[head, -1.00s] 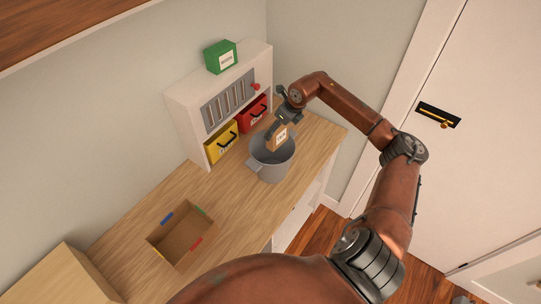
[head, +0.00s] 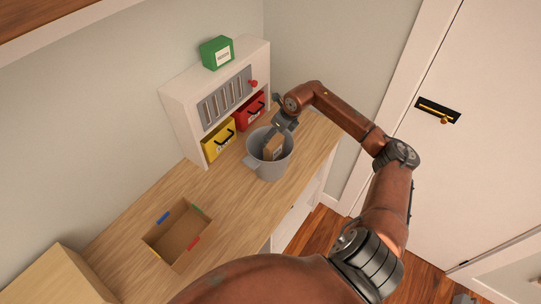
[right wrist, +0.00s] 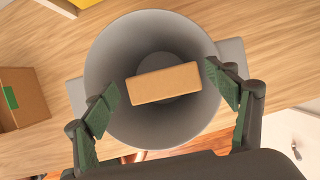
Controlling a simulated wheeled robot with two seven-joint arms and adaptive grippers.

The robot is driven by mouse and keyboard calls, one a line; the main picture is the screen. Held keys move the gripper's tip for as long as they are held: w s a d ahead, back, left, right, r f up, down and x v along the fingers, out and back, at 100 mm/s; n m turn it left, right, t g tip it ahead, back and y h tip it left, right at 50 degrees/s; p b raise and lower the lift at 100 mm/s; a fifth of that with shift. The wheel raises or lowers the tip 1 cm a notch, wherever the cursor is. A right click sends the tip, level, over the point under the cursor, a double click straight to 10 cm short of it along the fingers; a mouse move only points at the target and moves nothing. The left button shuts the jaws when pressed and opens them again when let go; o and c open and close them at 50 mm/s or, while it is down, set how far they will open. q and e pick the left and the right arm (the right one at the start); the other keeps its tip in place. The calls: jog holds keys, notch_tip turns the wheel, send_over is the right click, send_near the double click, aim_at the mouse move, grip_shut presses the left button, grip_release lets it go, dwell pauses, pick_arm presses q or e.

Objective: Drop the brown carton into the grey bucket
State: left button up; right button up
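The brown carton (head: 273,149) is inside the grey bucket (head: 269,171), below the rim. In the right wrist view the carton (right wrist: 163,83) lies across the middle of the bucket (right wrist: 112,60); I cannot tell whether it touches the bottom. My right gripper (head: 281,127) is above the bucket's far side. In the right wrist view its two green-padded fingers (right wrist: 165,97) are spread wide, with clear gaps on both sides of the carton. My left gripper is not in view.
A white cabinet (head: 187,118) with a yellow drawer (head: 217,143) and a red drawer (head: 250,110) stands behind the bucket, a green box (head: 217,54) on top. An open cardboard tray (head: 176,239) lies front left. Wood counter (head: 215,193) between is clear.

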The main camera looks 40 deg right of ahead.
jog(key=shift+o, duration=1.2)
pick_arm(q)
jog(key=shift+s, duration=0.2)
pick_arm(e)
jog(key=shift+r, duration=0.2)
jog(key=v, duration=1.1)
jog(key=shift+s+r, duration=0.2)
jog(key=shift+r, duration=0.05)
